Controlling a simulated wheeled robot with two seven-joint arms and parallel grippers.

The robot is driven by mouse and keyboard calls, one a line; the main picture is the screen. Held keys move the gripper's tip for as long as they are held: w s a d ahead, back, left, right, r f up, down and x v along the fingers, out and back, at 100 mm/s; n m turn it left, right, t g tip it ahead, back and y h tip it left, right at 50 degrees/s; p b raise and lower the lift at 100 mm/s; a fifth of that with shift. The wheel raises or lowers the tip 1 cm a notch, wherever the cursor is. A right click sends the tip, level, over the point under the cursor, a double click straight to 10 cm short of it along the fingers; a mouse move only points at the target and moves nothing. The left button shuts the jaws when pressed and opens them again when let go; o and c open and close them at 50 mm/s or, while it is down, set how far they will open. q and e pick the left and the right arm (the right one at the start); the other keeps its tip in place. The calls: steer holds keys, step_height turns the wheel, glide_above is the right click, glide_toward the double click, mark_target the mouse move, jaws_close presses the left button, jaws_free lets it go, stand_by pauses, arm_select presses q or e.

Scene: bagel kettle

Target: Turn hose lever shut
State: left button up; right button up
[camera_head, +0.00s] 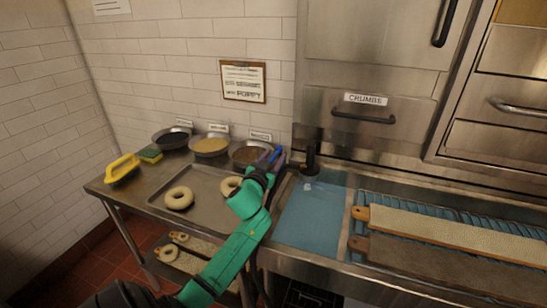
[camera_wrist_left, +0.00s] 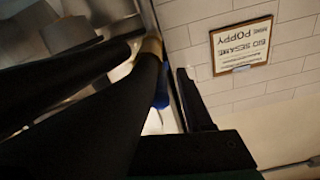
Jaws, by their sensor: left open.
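My left gripper (camera_head: 280,162), at the end of the green arm, is open beside a black upright spout or hose end (camera_head: 311,158) at the left end of the blue water basin (camera_head: 310,215). A small blue piece (camera_head: 276,154) shows at the gripper, possibly the lever; I cannot tell whether they touch. In the left wrist view a blue piece (camera_wrist_left: 162,90) shows behind a thick black tube (camera_wrist_left: 140,110) with a brass-coloured collar (camera_wrist_left: 152,46). A dark finger (camera_wrist_left: 192,100) is to its right. My right gripper is not in view.
A metal tray (camera_head: 200,215) with bagels (camera_head: 179,198) lies left of my arm. Topping bowls (camera_head: 209,145) stand along the wall. Long boards (camera_head: 440,232) lie across the right of the basin. A drawer marked CRUMBS (camera_head: 365,110) is above.

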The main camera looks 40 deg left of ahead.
arm_select(q)
jaws_close()
steer(key=shift+f, duration=0.1)
stand_by(1.2)
